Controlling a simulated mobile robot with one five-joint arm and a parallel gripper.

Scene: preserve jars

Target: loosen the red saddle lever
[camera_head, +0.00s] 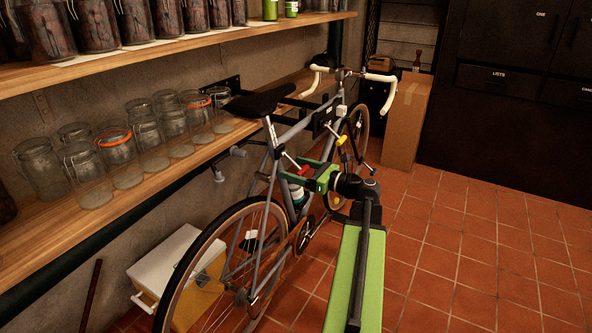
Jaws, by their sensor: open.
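The red saddle lever (303,170) is a short red grip on a pale stem, near the seat tube of the grey bicycle (292,133), below its black saddle (262,102). My gripper (292,168) is open at the bicycle frame, with one green finger above the red lever and one below it. The lever's red end shows between the fingers. I cannot tell whether either finger touches it. A yellow lever (341,140) on a similar pale stem is farther forward on the frame.
A wooden shelf (50,240) with several glass jars runs along the left wall behind the bicycle. A white and yellow box (170,262) stands on the floor by the rear wheel. A cardboard box (408,125) stands beyond the front wheel. The tiled floor at right is clear.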

